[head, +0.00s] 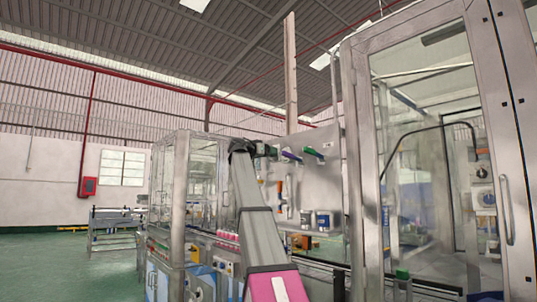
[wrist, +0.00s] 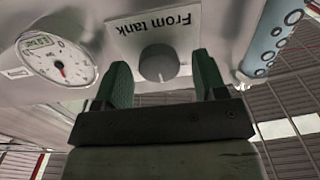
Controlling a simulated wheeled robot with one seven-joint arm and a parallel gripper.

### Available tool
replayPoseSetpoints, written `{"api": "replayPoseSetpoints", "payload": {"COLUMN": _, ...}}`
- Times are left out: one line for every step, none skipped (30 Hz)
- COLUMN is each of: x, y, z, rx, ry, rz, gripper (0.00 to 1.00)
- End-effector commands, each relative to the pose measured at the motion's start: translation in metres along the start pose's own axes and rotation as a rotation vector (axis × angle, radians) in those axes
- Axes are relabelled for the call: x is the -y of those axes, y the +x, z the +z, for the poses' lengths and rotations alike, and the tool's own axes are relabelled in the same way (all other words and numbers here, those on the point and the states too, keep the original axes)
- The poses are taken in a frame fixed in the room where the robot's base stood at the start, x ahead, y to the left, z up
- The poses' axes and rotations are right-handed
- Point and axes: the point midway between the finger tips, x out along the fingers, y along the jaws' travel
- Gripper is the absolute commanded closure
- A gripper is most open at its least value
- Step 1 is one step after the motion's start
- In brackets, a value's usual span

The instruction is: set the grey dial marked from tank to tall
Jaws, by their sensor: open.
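In the wrist view a grey round dial (wrist: 158,63) sits on a pale square plate (wrist: 122,40) marked "From tank", which reads upside down. A small mark shows near the dial's lower edge; I cannot make out any word "tall". My gripper (wrist: 161,66) is open, with one green finger left of the dial and one right of it. Both fingers appear apart from the dial, and the depth between them is hard to judge. In the head view my gripper (head: 262,150) is small beside a metal panel, and I cannot make out the dial there.
A white round gauge (wrist: 57,58) with a small display is left of the plate in the wrist view. A blue strip with round holes (wrist: 272,40) is at the right. In the head view, a framed glass enclosure (head: 425,150) fills the right and a smaller cabinet (head: 185,190) stands left.

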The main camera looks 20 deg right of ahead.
Motion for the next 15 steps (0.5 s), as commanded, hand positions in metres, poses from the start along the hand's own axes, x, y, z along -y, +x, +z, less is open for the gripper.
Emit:
{"api": "replayPoseSetpoints", "payload": {"x": 0.0, "y": 0.0015, "z": -0.0001, "rx": 0.0, "ry": 0.0, "rz": 0.0, "gripper": 0.35}}
{"api": "replayPoseSetpoints", "payload": {"x": -0.0001, "y": 0.0018, "z": 0.0, "rx": 0.0, "ry": 0.0, "rz": 0.0, "gripper": 0.35}}
{"api": "replayPoseSetpoints", "payload": {"x": -0.0001, "y": 0.002, "z": 0.0, "rx": 0.0, "ry": 0.0, "rz": 0.0, "gripper": 0.35}}
{"api": "replayPoseSetpoints", "payload": {"x": -0.0001, "y": 0.0021, "z": 0.0, "rx": 0.0, "ry": 0.0, "rz": 0.0, "gripper": 0.35}}
{"api": "replayPoseSetpoints", "payload": {"x": -0.0001, "y": 0.002, "z": 0.0, "rx": 0.0, "ry": 0.0, "rz": 0.0, "gripper": 0.35}}
{"api": "replayPoseSetpoints", "payload": {"x": -0.0001, "y": 0.0019, "z": -0.0001, "rx": 0.0, "ry": 0.0, "rz": 0.0, "gripper": 0.35}}
{"api": "replayPoseSetpoints", "payload": {"x": -0.0002, "y": 0.0019, "z": 0.0, "rx": 0.0, "ry": 0.0, "rz": 0.0, "gripper": 0.35}}
{"api": "replayPoseSetpoints", "payload": {"x": -0.0002, "y": 0.0018, "z": -0.0001, "rx": 0.0, "ry": 0.0, "rz": 0.0, "gripper": 0.35}}
{"api": "replayPoseSetpoints", "payload": {"x": -0.0002, "y": 0.0018, "z": -0.0001, "rx": 0.0, "ry": 0.0, "rz": 0.0, "gripper": 0.42}}
{"api": "replayPoseSetpoints", "payload": {"x": -0.0002, "y": 0.0018, "z": -0.0001, "rx": 0.0, "ry": 0.0, "rz": 0.0, "gripper": 0.51}}
{"api": "replayPoseSetpoints", "payload": {"x": -0.0002, "y": 0.0018, "z": -0.0001, "rx": 0.0, "ry": 0.0, "rz": 0.0, "gripper": 0.61}}
{"api": "replayPoseSetpoints", "payload": {"x": -0.0002, "y": 0.0017, "z": -0.0001, "rx": 0.0, "ry": 0.0, "rz": 0.0, "gripper": 0.74}}
{"api": "replayPoseSetpoints", "payload": {"x": -0.0002, "y": 0.0017, "z": -0.0001, "rx": 0.0, "ry": 0.0, "rz": 0.0, "gripper": 0.84}}
{"api": "replayPoseSetpoints", "payload": {"x": -0.0002, "y": 0.0017, "z": -0.0001, "rx": 0.0, "ry": 0.0, "rz": 0.0, "gripper": 0.84}}
{"api": "replayPoseSetpoints", "payload": {"x": -0.0002, "y": 0.0017, "z": -0.0001, "rx": 0.0, "ry": 0.0, "rz": 0.0, "gripper": 0.84}}
